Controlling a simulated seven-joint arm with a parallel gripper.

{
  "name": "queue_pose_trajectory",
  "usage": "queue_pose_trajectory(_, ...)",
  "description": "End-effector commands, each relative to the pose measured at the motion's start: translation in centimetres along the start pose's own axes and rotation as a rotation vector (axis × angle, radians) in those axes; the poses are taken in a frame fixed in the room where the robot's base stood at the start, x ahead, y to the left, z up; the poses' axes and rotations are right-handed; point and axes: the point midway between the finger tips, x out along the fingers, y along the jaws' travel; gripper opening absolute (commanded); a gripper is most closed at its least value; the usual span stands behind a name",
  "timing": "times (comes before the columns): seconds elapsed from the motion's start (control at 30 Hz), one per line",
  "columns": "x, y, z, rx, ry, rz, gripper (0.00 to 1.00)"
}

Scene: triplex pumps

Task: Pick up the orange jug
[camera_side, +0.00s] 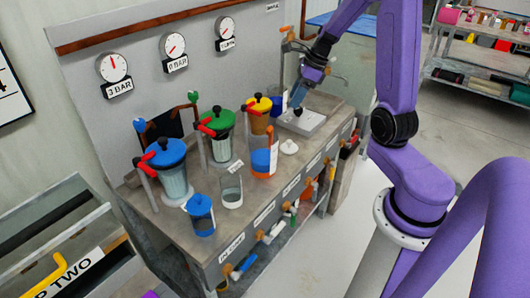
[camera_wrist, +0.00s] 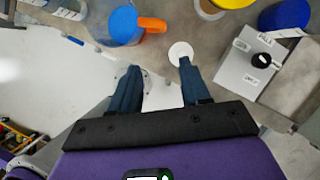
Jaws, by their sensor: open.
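The orange jug (camera_side: 262,161) stands upright on the bench, orange below with a bluish upper part. In the wrist view I see a bluish clear jug with an orange handle (camera_wrist: 152,25) at the top, which appears to be the same jug. My gripper (camera_side: 297,104) is over the far right part of the bench, behind and to the right of the jug. In the wrist view its two dark blue fingers (camera_wrist: 160,71) are spread apart with nothing between them. The jug lies beyond the fingertips, apart from them.
A white round lid (camera_side: 289,147) lies right of the jug. A clear jug (camera_side: 231,190) and a blue jug (camera_side: 201,214) stand in front. Blue, green and yellow-topped pumps (camera_side: 171,170) line the back. A grey box (camera_side: 301,121) with a black knob is near my gripper.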

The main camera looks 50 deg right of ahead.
Motion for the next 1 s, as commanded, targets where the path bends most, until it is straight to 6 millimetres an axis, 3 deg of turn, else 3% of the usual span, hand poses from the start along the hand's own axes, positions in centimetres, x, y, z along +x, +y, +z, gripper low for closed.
queue_pose_trajectory(0.17,0.6,-0.7,-0.5,0.062,-0.005,-0.009,0.47)
queue_pose_trajectory(0.7,9.1,-0.7,-0.4,0.057,-0.003,-0.007,0.47)
queue_pose_trajectory(1.0,11.9,-0.7,-0.4,0.056,-0.004,-0.010,0.47)
